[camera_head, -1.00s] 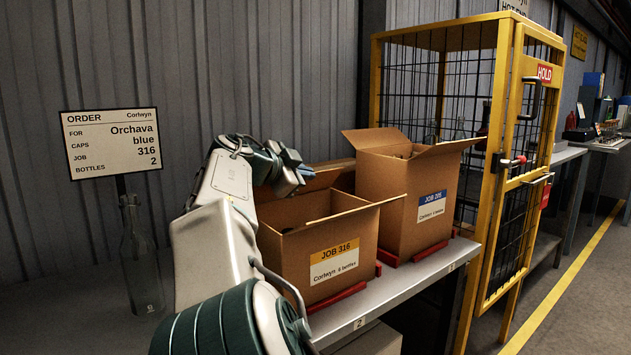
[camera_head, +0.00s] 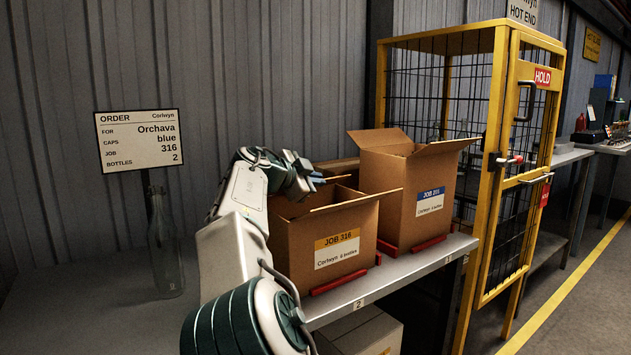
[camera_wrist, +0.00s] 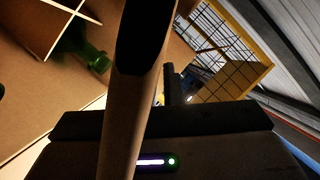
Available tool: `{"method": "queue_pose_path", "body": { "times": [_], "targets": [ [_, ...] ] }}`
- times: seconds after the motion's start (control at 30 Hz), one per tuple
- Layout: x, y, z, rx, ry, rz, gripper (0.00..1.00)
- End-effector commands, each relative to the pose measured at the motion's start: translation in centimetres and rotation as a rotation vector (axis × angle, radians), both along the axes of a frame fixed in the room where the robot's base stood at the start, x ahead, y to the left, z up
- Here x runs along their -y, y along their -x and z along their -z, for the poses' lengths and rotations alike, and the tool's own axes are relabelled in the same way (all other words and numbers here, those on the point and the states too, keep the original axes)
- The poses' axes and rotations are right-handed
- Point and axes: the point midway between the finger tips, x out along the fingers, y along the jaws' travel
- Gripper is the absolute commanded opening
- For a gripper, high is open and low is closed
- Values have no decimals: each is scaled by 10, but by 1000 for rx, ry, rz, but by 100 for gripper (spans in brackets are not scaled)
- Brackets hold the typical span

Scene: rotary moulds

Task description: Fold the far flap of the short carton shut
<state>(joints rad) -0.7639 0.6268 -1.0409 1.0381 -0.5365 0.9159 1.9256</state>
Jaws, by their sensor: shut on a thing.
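The short carton (camera_head: 345,240) is brown, labelled JOB 316, and stands open on the bench. Its near flap (camera_head: 345,204) sticks out over the label side. My gripper (camera_head: 313,178) is over the back left of the carton, shut on a thin cardboard panel that looks like the far flap (camera_head: 336,178). The flap shows almost edge-on there, and my arm hides part of it. In the wrist view a brown cardboard strip (camera_wrist: 121,125) runs down at the dark finger (camera_wrist: 147,35). Dividers (camera_wrist: 62,8) and a green bottle (camera_wrist: 85,48) show inside the carton.
A taller open carton labelled JOB 205 or similar (camera_head: 405,195) stands close on the right. Red stops (camera_head: 340,282) edge the short carton. A yellow cage (camera_head: 490,170) is beyond. A clear bottle (camera_head: 163,250) and order sign (camera_head: 140,140) stand left.

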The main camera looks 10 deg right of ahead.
Motion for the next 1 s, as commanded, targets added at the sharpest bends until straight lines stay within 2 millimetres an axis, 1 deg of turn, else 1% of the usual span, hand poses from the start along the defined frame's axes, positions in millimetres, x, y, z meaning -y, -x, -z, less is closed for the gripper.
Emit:
{"method": "queue_pose_path", "body": {
  "times": [0.2, 0.23, 0.27, 0.3, 0.53, 0.67, 0.83, 1.0],
  "targets": [
    [0, 0, 0, -1, -1, 1, 0],
    [0, 0, 0, -1, -1, 1, 12],
    [1, 0, 0, -1, -1, 1, 21],
    [1, 0, 0, -1, -1, 1, 25],
    [2, 0, 0, 0, -1, 2, 25],
    [-1, 2, -1, 0, -1, 2, 25],
    [-17, 14, -7, -1, -1, -1, 25],
    [-41, 33, -16, -1, -2, -2, 25]
  ]
}}
